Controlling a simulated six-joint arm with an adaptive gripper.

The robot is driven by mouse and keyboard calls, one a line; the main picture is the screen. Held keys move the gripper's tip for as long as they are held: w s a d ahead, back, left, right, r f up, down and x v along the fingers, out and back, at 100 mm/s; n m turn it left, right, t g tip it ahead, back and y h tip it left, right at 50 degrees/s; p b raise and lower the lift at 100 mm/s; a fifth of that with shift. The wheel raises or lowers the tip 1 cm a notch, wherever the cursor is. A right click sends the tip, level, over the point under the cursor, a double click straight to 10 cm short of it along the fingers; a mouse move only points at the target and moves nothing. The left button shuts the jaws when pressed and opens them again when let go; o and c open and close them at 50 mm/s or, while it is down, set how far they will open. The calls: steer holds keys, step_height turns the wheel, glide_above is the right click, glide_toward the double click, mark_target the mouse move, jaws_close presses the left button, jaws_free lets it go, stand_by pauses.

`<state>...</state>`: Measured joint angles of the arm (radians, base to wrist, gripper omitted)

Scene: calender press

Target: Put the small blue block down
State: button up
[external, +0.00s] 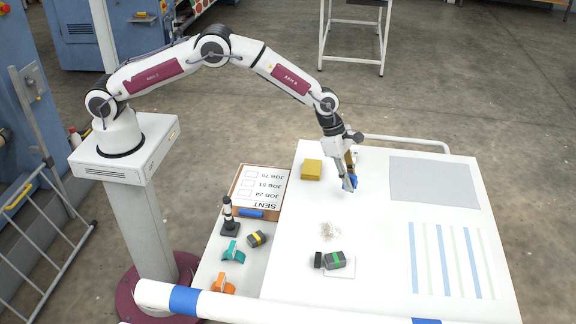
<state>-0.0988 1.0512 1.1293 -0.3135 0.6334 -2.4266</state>
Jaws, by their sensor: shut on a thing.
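The small blue block (352,181) shows as a patch of blue between the fingertips of my gripper (349,182). My gripper is shut on it and points down over the white table (385,225), near its left-middle part. The fingers hide part of the block. I cannot tell whether the block touches the table or hangs just above it.
A yellow block (312,169) sits left of my gripper. A grey sheet (433,181) and a striped sheet (452,260) lie to the right. A dark green-banded object (334,260) is at the front. A board marked SENT (262,187) and several small tools lie left.

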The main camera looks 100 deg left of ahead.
mark_target(347, 197)
steer(key=shift+f, duration=1.6)
steer(key=shift+f, duration=0.2)
steer(key=o, duration=0.9)
steer(key=shift+r, duration=0.15)
steer(key=v, duration=1.2)
steer(key=shift+r, duration=0.1)
